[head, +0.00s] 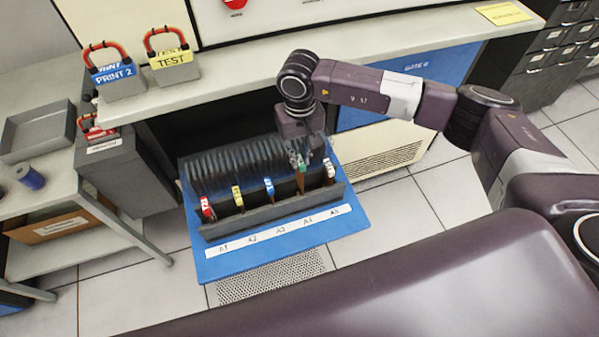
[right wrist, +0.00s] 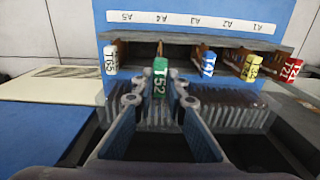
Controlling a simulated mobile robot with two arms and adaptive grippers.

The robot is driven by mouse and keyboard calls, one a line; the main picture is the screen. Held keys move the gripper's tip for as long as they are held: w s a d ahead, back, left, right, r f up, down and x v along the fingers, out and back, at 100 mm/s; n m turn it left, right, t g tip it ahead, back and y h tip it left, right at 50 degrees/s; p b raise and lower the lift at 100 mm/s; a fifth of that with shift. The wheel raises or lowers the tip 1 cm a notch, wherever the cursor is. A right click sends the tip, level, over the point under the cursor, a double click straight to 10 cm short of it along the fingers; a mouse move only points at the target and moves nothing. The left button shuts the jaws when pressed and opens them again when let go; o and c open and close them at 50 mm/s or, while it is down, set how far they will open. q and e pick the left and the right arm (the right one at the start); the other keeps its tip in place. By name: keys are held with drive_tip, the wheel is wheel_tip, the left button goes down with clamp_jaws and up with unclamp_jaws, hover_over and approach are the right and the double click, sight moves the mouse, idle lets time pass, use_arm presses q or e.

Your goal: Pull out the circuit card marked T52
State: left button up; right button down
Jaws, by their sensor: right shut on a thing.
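The T52 card has a green tab (right wrist: 160,78) with white lettering, seen in the right wrist view between my fingers. In the head view its brown board (head: 300,182) stands in the card rack (head: 270,215) above the A4 label, with its green tab partly hidden by the gripper. My right gripper (head: 302,160) is shut on the T52 card from above; it also shows in the right wrist view (right wrist: 160,94). The card is still among the rack's slots; how deep it sits I cannot tell. My left gripper is out of view.
Other cards flank it: white T65 (right wrist: 110,60) beside it, blue (right wrist: 208,63), yellow (right wrist: 250,67) and red T21 (right wrist: 288,70). The rack sits on a blue pull-out shelf (head: 290,245) under a counter (head: 230,80). Floor in front is clear.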

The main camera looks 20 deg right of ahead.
drive_tip(key=shift+r, duration=0.9)
drive_tip(key=shift+r+p, duration=0.1)
drive_tip(key=shift+p, duration=0.2)
drive_tip(key=shift+r+p, duration=1.25)
drive_tip(key=shift+r, duration=1.75)
wheel_tip(320, 180, up, 6)
drive_tip(key=shift+f+p, duration=0.1)
drive_tip(key=shift+p, duration=0.65)
